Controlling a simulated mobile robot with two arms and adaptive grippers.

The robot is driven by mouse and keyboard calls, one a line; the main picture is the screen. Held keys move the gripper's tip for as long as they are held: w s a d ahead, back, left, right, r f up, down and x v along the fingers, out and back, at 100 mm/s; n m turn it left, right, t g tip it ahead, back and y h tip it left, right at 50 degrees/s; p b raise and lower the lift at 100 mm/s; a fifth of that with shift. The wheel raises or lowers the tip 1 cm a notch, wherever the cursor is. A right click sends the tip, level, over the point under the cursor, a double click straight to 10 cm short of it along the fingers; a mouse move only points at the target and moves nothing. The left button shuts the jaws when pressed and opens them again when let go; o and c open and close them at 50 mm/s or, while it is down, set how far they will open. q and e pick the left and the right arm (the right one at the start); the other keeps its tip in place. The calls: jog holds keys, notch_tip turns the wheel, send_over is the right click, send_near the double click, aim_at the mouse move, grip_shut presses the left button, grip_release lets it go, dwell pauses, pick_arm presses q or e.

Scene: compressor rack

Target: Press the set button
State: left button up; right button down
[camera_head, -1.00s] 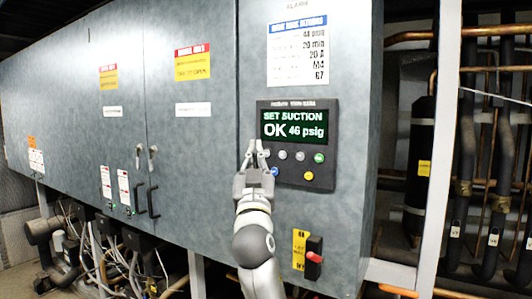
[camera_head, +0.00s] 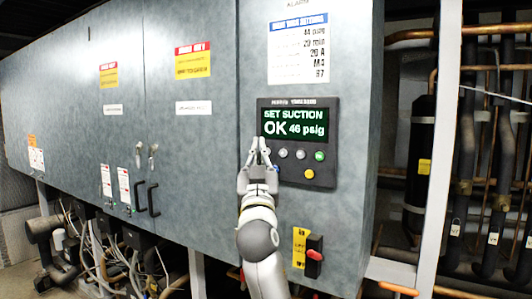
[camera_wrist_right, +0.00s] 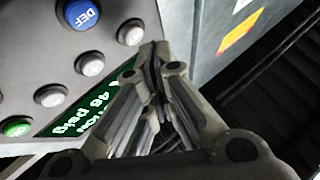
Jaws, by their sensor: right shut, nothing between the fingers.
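The control panel (camera_head: 330,182) on the grey cabinet has a lit screen (camera_head: 293,122) reading "SET SUCTION OK 46 psig". Below it are grey buttons (camera_head: 283,153), a green button (camera_head: 319,156) and a yellow button (camera_head: 309,174). I cannot read which button is set. My right gripper (camera_head: 260,143) is shut and empty, its tips in front of the panel's left part, just below the screen. In the wrist view its fingertips (camera_wrist_right: 155,50) are beside the end grey button (camera_wrist_right: 130,32); contact cannot be told. The blue DEF button (camera_wrist_right: 82,14) is hidden in the head view.
A red-handled switch (camera_head: 314,255) sits on the cabinet below the panel. A white post (camera_head: 440,150) and dark pipes stand to the right. Cabinet doors with black handles (camera_head: 152,200) are on the left, with cables below.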

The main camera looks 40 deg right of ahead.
dwell(0.7)
jog(key=shift+w+d, duration=0.15)
jog(key=shift+d, duration=0.25)
jog(key=shift+w+d, duration=0.15)
jog(key=shift+d, duration=0.2)
dwell(0.6)
dwell(0.4)
jog(key=shift+s+a+b, duration=0.3)
jog(key=shift+a+b, duration=0.05)
jog(key=shift+a, duration=0.35)
jog(key=shift+s+a+b, duration=0.15)
jog(key=shift+s+a, duration=0.15)
jog(key=shift+a, duration=0.45)
jog(key=shift+s+a+b, duration=0.2)
jog(key=shift+s+a, duration=0.15)
jog(key=shift+a, duration=0.45)
jog(key=shift+s+a+b, duration=0.15)
jog(key=shift+s+a, duration=0.15)
jog(key=shift+a, duration=0.45)
